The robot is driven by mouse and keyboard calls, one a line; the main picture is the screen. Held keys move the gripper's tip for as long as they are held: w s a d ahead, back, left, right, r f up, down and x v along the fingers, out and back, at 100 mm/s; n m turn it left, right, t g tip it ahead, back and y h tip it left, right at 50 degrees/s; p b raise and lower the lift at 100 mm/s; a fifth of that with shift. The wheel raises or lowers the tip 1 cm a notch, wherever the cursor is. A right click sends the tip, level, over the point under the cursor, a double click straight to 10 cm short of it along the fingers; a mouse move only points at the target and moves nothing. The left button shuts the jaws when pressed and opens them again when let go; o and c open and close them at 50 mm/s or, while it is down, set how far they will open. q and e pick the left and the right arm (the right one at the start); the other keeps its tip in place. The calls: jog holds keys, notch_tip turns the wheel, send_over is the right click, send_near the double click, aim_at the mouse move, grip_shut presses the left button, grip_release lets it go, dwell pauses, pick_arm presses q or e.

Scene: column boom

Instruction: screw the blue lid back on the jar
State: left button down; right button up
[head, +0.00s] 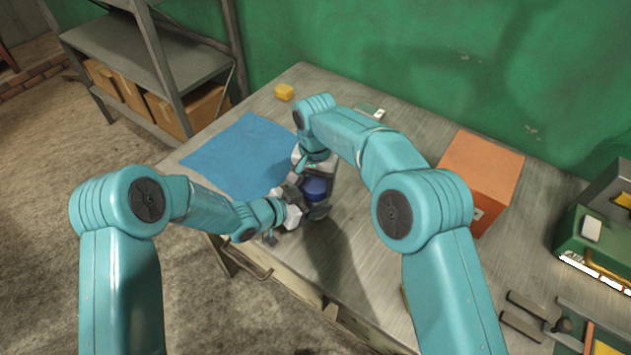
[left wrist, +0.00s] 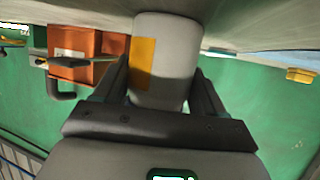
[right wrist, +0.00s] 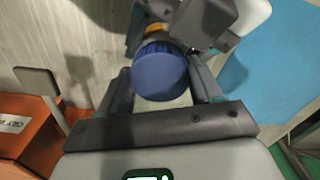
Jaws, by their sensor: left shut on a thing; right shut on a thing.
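The jar (left wrist: 165,50) is a grey cylinder with a yellow label, between the fingers of my left gripper (left wrist: 160,85). In the head view my left gripper (head: 300,207) holds it just above or at the bench, near its front edge. The blue lid (right wrist: 160,72) is round with a ribbed rim, and my right gripper (right wrist: 163,85) is shut on it from above. In the head view the lid (head: 315,187) shows at the jar's top, below my right gripper (head: 316,178). I cannot tell whether the lid's threads are engaged. The jar is mostly hidden there.
A blue mat (head: 235,150) lies left on the bench, with a yellow block (head: 284,92) behind it. An orange box (head: 480,170) stands to the right. A green toolbox (head: 600,240) and several tools lie farther right. A grey shelf (head: 130,50) stands beyond the bench.

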jog(key=shift+m, duration=0.5)
jog(key=o, duration=1.2)
jog(key=shift+o, duration=0.2)
notch_tip(320, 180, up, 12)
pick_arm(q)
grip_release()
jog(key=b+v, duration=0.2)
jog(key=v, duration=1.4)
pick_arm(e)
notch_tip(320, 180, down, 2)
pick_arm(q)
jog(key=shift+a, duration=0.2)
pick_arm(e)
jog(key=shift+s, duration=0.1)
